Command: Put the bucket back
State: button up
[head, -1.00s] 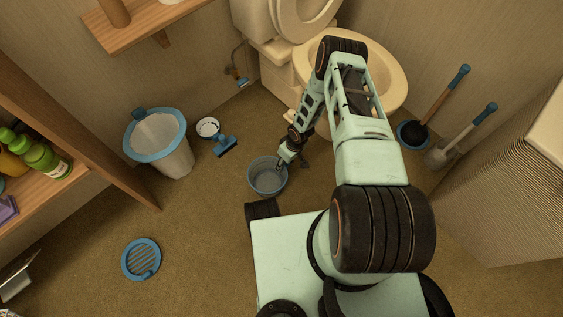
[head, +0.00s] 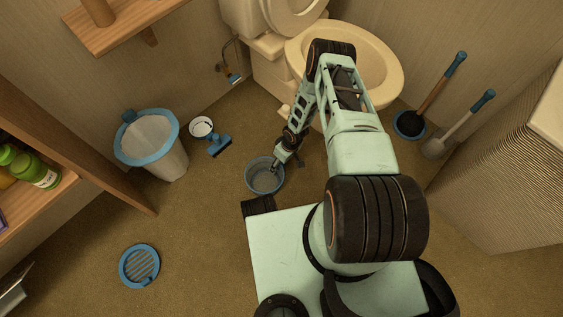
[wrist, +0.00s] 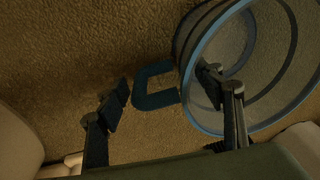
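The bucket (head: 265,178) is a small grey-blue tub standing on the brown floor in front of the toilet. In the wrist view the bucket (wrist: 250,75) fills the upper right, with a blue rim and see-through wall. Its blue loop handle (wrist: 150,101) sticks out to the left. My gripper (head: 285,160) is at the bucket's right rim. In the wrist view my gripper (wrist: 161,82) is open. One finger overlaps the bucket's opening and the other is outside, left of the handle with a gap. I cannot tell if the right finger touches the wall.
The toilet (head: 370,60) stands behind my arm. A blue-rimmed bin (head: 165,162), a small white cup (head: 201,127) and a blue brush (head: 219,146) are left of the bucket. A plunger (head: 430,105) is at right. A blue drain grate (head: 139,266) lies front left, with clear floor around it.

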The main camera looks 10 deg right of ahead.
jog(key=shift+r, duration=0.1)
notch_tip(320, 180, up, 12)
jog(key=d+p, duration=0.2)
jog(key=p, duration=0.2)
jog(key=shift+s+p, duration=0.35)
jog(key=shift+p, duration=0.05)
